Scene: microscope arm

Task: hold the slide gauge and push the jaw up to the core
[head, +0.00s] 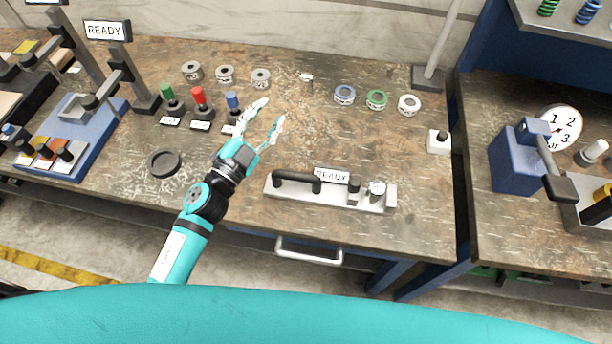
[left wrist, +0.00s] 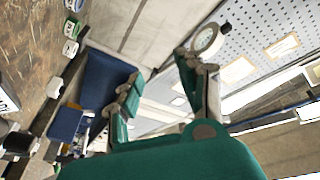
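The slide gauge (head: 335,199) is a pale metal bar lying near the front edge of the middle bench, with a black handle (head: 293,179) at its left. A dark-topped block that looks like the jaw (head: 354,191) stands right of the handle. A round silver piece, seemingly the core (head: 377,188), sits close to its right, near the bar's end block. I cannot tell if they touch. My left gripper (head: 270,113) is open and empty above the bench, up and left of the gauge. Its spread fingers show in the left wrist view, with nothing between them. My right gripper is not in view.
Green, red (head: 199,97) and blue-handled tools stand left of my gripper. Several rings line the back, and a black ring (head: 164,163) lies front left. The bench between rings and gauge is clear.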

